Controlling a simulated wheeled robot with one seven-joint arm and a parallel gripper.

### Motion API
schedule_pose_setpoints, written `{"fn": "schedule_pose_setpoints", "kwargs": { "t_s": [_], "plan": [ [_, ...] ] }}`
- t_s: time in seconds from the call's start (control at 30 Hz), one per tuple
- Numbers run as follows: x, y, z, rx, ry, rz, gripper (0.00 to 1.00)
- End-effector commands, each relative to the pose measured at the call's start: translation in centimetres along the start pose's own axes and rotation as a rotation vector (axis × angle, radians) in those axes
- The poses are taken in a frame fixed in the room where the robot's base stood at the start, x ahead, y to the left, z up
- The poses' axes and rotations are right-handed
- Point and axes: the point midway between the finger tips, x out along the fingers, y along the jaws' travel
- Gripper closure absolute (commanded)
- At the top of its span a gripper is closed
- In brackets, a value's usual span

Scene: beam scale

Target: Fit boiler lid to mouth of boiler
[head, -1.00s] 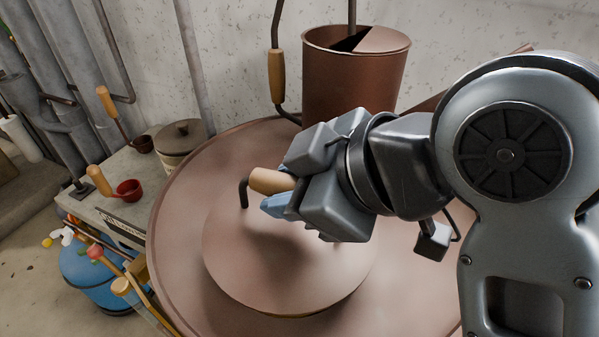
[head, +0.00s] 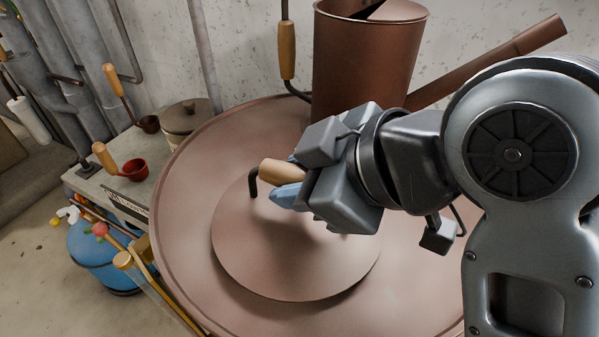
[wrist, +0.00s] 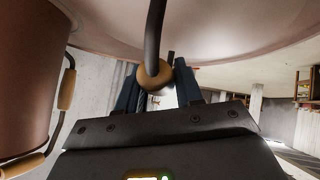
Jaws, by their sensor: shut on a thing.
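The boiler lid (head: 290,250) is a round copper disc with a bent dark rod and a wooden grip (head: 280,171) on top. My gripper (head: 287,190) is shut on this grip; the wrist view shows the grip (wrist: 154,75) between its two fingers. The boiler (head: 185,215) is a wide copper vessel with a raised rim. The lid lies over the middle of its top and hides the mouth. A dark shadow shows beneath the lid's lower right edge. I cannot tell whether the lid is seated or slightly above the mouth.
A tall copper cylinder (head: 365,65) with a sloping pipe (head: 500,62) stands behind the boiler. At left, a bench holds a lidded pot (head: 187,120), a red cup (head: 134,169) and a wooden-handled ladle (head: 116,85). A blue gas bottle (head: 92,245) stands below.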

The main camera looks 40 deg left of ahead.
Motion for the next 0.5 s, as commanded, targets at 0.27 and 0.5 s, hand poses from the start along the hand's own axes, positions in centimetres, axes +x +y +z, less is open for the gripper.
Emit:
{"fn": "schedule_pose_setpoints", "kwargs": {
  "t_s": [0.27, 0.5],
  "plan": [
    [0.51, -0.22, 0.52, -0.001, 0.001, 0.002, 1.0],
    [0.92, -0.41, 0.94, -0.001, 0.001, 0.002, 1.0]
  ]
}}
